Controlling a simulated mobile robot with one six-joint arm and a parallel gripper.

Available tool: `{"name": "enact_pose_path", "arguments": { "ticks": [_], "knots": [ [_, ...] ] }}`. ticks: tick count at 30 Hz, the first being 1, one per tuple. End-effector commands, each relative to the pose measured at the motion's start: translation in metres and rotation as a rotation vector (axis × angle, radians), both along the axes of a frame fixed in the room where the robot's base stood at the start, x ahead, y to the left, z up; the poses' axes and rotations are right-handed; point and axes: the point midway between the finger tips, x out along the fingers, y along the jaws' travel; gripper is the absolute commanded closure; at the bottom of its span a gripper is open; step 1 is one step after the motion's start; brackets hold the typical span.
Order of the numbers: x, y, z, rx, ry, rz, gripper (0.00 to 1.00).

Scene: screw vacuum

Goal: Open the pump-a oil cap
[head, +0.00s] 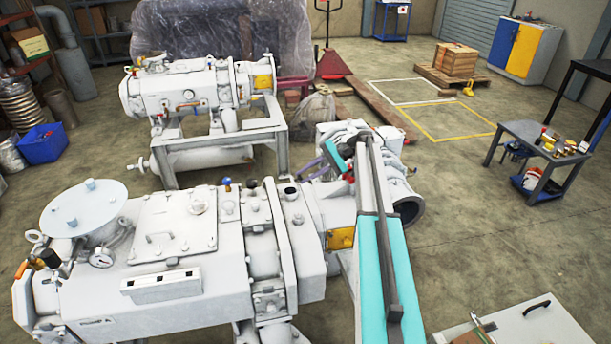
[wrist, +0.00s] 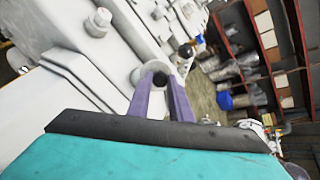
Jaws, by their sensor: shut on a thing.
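Pump A (head: 95,322) is the large white machine in the foreground of the head view, with its name on the front left. My gripper (head: 303,179) reaches to its top from the right with two purple fingers. In the wrist view my gripper (wrist: 160,76) is shut on a small dark round thing, the oil cap (wrist: 160,80), between the fingertips. A short white neck surrounds or lies just behind it. A dark-topped neck (head: 290,192) also shows at the fingertips in the head view. I cannot tell whether the cap is seated or apart from the neck.
A second white pump (head: 195,95) stands on a frame behind. A pressure gauge (head: 102,257) and a round lid (head: 84,207) are on pump A's left. A dark ball knob (wrist: 186,50) is near the fingers. A work table (head: 545,150) stands right, with open floor before it.

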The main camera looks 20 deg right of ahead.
Motion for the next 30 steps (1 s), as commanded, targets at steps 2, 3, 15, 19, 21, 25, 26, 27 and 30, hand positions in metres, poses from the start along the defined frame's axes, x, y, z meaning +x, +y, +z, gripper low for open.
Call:
{"name": "enact_pose_path", "arguments": {
  "ticks": [2, 3, 15, 19, 21, 25, 26, 27, 30],
  "knots": [
    [0.0, 0.0, 0.0, 0.0, -0.001, -0.001, 1.0],
    [0.0, 0.0, 0.0, 0.0, -0.001, -0.001, 1.0],
    [0.0, 0.0, 0.0, -0.001, 0.0, 0.0, 0.62],
    [0.0, 0.0, 0.0, -0.001, 0.0, 0.0, 0.62],
    [0.0, 0.0, 0.001, -0.001, 0.0, 0.0, 0.62],
    [0.0, 0.0, 0.006, -0.002, -0.001, 0.0, 0.62],
    [0.0, 0.0, 0.008, -0.002, -0.001, 0.0, 0.62],
    [0.0, 0.0, 0.01, -0.002, 0.0, -0.001, 0.62],
    [0.0, 0.0, 0.018, -0.002, -0.001, -0.001, 0.62]
  ]
}}
